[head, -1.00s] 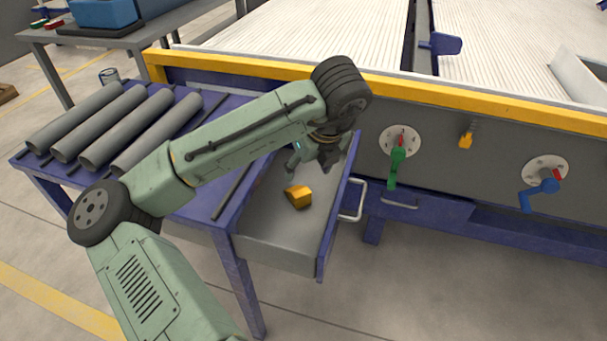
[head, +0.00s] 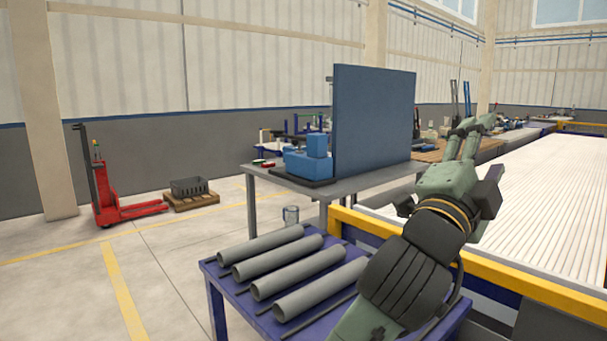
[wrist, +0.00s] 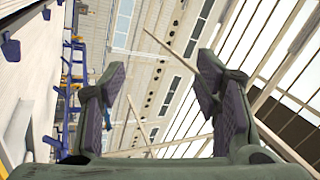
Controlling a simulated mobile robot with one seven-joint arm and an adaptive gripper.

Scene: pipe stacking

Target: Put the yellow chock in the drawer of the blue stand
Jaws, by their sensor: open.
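My gripper (head: 478,122) is raised high at the right in the head view, above the blue stand and the long white-slatted table. In the wrist view my gripper (wrist: 160,75) is open, with nothing between its fingers, and faces the ceiling. The blue stand (head: 222,312) shows at the bottom of the head view, with several grey pipes (head: 285,267) on its top. Its drawer and the yellow chock are out of view in both current views.
A grey table (head: 352,185) behind the stand holds a blue machine (head: 308,165) and a large blue panel (head: 375,120). The slatted table (head: 540,205) with a yellow edge is at right. A red pallet truck (head: 105,190) stands on open floor at left.

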